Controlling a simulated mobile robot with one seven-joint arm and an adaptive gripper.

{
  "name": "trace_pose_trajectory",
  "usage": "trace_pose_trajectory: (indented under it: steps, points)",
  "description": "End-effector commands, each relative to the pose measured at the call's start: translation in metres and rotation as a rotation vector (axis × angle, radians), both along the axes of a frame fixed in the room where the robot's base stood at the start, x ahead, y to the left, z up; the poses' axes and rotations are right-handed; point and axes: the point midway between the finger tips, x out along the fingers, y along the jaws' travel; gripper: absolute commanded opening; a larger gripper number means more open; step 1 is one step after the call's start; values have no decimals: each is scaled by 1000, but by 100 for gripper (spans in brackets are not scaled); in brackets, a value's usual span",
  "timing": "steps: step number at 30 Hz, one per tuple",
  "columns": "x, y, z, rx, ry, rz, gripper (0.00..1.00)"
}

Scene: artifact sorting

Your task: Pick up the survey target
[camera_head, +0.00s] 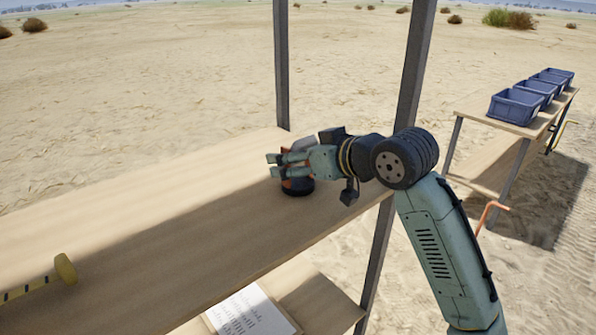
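A small object with a round black base (298,189) and orange parts stands on the wooden table; it may be the survey target, but my gripper hides much of it. My gripper (273,165) reaches in from the right and lies over the upper part of this object. Its two fingertips point left and show a narrow gap. I cannot tell whether the fingers touch or hold the object. A yellow piece with black marks (65,269) lies at the table's left end, partly cut off by the frame.
The wooden table (150,225) is mostly bare between the two objects. Dark metal posts (281,65) rise at its back and right. A printed sheet (248,312) lies on a lower shelf. Several blue bins (515,106) stand on another table at the right. Sandy ground surrounds both tables.

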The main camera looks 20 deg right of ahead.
Motion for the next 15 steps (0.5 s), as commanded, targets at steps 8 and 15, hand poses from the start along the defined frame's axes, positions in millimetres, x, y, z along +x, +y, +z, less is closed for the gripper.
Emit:
trace_pose_trajectory:
  steps: [8,15]
  points:
    - [1,0,-1,0,-1,0,77]
    - [1,0,-1,0,0,0,61]
